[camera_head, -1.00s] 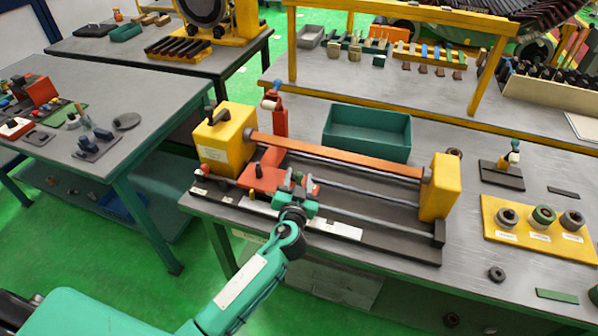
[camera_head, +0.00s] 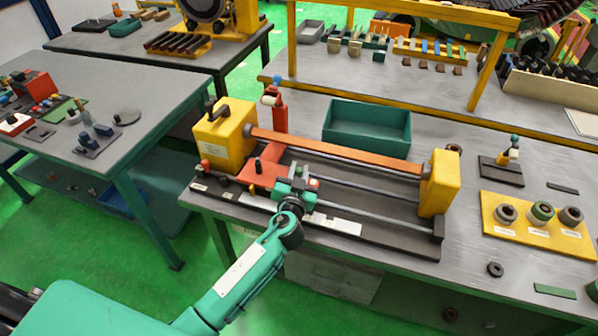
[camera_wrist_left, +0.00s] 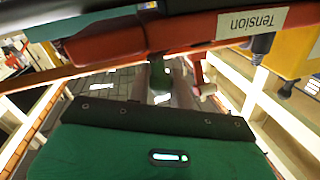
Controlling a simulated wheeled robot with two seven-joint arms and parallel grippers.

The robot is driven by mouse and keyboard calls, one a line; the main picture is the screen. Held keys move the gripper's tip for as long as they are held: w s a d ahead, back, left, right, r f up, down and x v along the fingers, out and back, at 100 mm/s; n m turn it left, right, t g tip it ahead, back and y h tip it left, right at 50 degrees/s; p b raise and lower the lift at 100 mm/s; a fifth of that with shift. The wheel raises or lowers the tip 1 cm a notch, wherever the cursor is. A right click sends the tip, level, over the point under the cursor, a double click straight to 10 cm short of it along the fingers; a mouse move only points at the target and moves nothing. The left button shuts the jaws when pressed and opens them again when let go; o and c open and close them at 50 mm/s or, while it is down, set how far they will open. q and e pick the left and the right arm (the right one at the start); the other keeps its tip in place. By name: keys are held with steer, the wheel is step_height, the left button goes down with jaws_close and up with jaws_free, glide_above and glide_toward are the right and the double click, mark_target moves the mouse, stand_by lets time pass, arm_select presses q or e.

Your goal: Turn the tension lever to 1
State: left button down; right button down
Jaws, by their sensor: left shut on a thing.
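The winding machine has an orange-red carriage (camera_head: 262,173) with a small black knob at the front left of its rails. My left gripper (camera_head: 291,186) is at the right end of this carriage, jaws shut on a small part I take as the tension lever; it mostly hides the part. In the left wrist view, my gripper's fingers (camera_wrist_left: 165,78) reach up to the red carriage, around a dark green piece (camera_wrist_left: 157,68). A "Tension" label (camera_wrist_left: 252,21) shows on the carriage edge. The lever's scale and the number it points to cannot be read. My right gripper is out of view.
Yellow end blocks (camera_head: 440,184) and an orange bar (camera_head: 335,150) frame the machine. A red post (camera_head: 280,118) stands behind the carriage. A green bin (camera_head: 367,130) lies behind the rails. A yellow tray of rings (camera_head: 538,222) is on the right. Floor in front is clear.

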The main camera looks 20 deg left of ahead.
arm_select(q)
steer(key=shift+s+a+m+h, duration=0.15)
steer(key=shift+a+m+h, duration=0.05)
steer(key=shift+m+h, duration=0.35)
steer(key=h, duration=0.1)
steer(key=m+h, duration=0.1)
steer(key=shift+s+a+r+h, duration=0.1)
steer(key=shift+a+h, duration=0.2)
steer(key=shift+h, duration=0.05)
steer(key=m+h+p, duration=0.1)
steer(key=m+h, duration=0.1)
steer(key=a+m+g+h+p, duration=0.1)
steer(key=m+h, duration=0.1)
steer(key=h, duration=0.1)
steer(key=shift+s+a+p, duration=0.1)
steer(key=shift+s+p, duration=0.05)
steer(key=shift+p, duration=0.2)
steer(key=shift+a+m+g+h+p, duration=0.15)
steer(key=shift+m+g+h, duration=0.1)
steer(key=shift+m+h, duration=0.35)
steer(key=shift+a+m+g+h+p, duration=0.15)
steer(key=shift+m+g+h, duration=0.1)
steer(key=shift+h, duration=0.55)
steer(key=c, duration=1.3)
jaws_free()
